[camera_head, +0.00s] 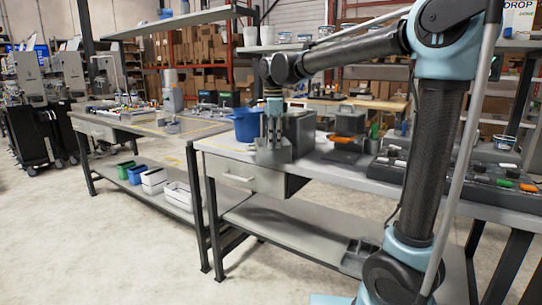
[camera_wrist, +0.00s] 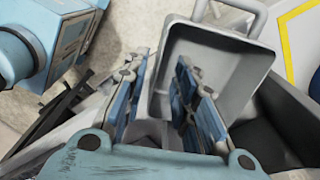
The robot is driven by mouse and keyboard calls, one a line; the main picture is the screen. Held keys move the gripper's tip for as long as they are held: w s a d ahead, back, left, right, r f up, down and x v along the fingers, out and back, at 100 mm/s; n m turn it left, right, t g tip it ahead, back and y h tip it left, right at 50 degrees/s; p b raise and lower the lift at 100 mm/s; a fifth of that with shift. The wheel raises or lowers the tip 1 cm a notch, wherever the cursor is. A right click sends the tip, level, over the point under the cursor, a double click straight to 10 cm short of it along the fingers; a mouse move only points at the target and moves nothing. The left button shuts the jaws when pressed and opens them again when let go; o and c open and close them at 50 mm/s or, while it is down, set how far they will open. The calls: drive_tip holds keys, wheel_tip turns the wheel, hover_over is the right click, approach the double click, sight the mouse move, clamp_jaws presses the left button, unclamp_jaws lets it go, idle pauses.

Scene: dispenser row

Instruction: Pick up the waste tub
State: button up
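A grey open tub with a handle, which I take for the waste tub (camera_wrist: 232,55), fills the upper middle of the wrist view. Its inside looks empty. In the head view the light grey tub (camera_head: 284,155) stands near the front edge of the workbench, under my gripper (camera_head: 272,138). My gripper points down and is open. In the wrist view its blue-padded fingers (camera_wrist: 160,88) are apart on either side of the tub's left wall, one inside the tub and one outside. I cannot tell whether either finger touches the wall.
A blue bin (camera_head: 246,124) stands just left of my gripper, and a darker grey box (camera_head: 299,130) close on the right. A black tray of parts (camera_head: 470,180) lies farther right on the bench. Small green, blue and white bins (camera_head: 153,180) sit on the left bench's lower shelf.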

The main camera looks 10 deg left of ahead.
sight(273, 163)
drive_tip(key=shift+s+f, duration=0.1)
drive_tip(key=shift+f, duration=2.7)
clamp_jaws()
